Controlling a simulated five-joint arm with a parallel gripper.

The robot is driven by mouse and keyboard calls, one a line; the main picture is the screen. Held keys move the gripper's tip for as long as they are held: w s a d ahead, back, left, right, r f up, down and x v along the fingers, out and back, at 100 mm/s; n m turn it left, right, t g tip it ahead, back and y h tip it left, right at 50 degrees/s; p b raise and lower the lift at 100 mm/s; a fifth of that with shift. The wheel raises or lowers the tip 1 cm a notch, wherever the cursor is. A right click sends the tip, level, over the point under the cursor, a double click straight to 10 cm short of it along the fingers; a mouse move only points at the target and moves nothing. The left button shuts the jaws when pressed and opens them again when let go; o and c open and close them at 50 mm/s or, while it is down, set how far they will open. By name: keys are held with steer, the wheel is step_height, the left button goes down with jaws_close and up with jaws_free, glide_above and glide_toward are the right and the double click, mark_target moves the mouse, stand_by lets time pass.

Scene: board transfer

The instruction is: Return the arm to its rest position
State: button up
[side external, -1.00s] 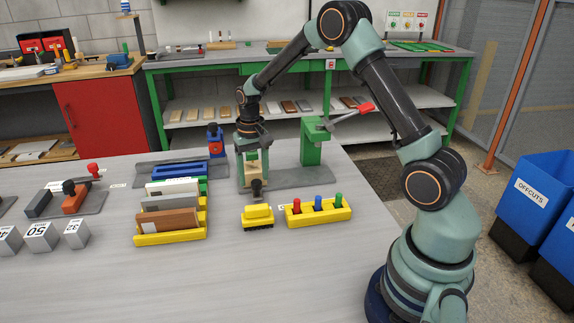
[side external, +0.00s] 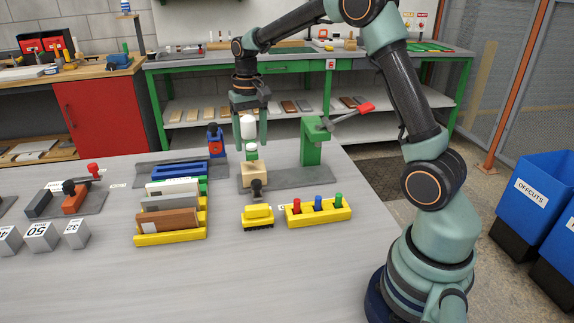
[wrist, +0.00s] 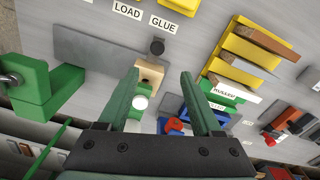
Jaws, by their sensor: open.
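My gripper (side external: 250,148) points down with its fingers apart, above the grey plate (side external: 290,178) at the middle of the bench. It also shows in the wrist view (wrist: 160,74), with no board between its fingers. A white-topped upright part (side external: 247,127) appears between the fingers in the side view, above a wooden block (side external: 252,173); whether it touches a finger cannot be told. The green toggle clamp (side external: 312,142) with its red-tipped lever stands to the right. The yellow rack (side external: 172,238) to the left holds a brown board (side external: 168,222) and several others.
A yellow brush (side external: 257,216) and a yellow holder (side external: 318,214) with red, blue and green pegs lie in front of the plate. Grey weights (side external: 40,237) stand at the left. The bench's front is clear. Blue bins (side external: 535,195) stand off to the right.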

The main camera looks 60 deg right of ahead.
steer(key=s+a+r+n+t, duration=0.2)
steer(key=s+a+r+n, duration=0.1)
steer(key=s, duration=0.5)
steer(key=s+a+r+n+t, duration=0.3)
steer(key=s+a+r, duration=0.2)
steer(key=s+a, duration=0.2)
steer(key=shift+s+a+t, duration=0.15)
steer(key=shift+s+t, duration=0.15)
steer(key=shift+s, duration=0.9)
